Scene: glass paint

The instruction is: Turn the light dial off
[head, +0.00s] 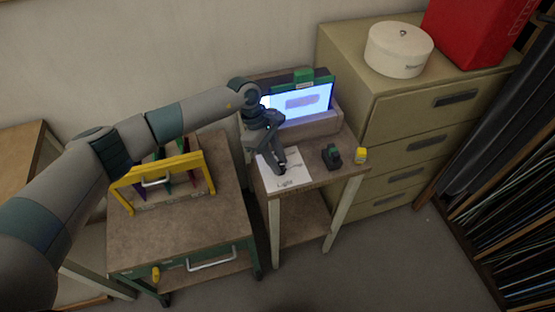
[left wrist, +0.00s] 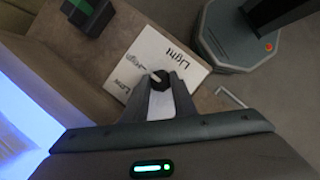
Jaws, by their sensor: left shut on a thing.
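The light dial (left wrist: 160,79) is a small dark knob with a pale pointer mark. It sits on a white label sheet (head: 298,180) printed "Light", with further words that look like "Low" and "High". My left gripper (head: 283,170) reaches down over the sheet and is shut on the dial. In the left wrist view the two fingertips (left wrist: 161,88) are at the knob's sides. In the head view the fingers mostly hide the dial. The light panel (head: 318,101) behind is lit bright bluish white. My right gripper is not in view.
A dark green and black object (head: 331,156) and a yellow-capped jar (head: 360,155) stand right of the sheet on the small table. A cart (head: 190,225) with a yellow-framed rack (head: 200,165) is at left. A drawer cabinet (head: 400,120) with a white round box (head: 398,52) is at right.

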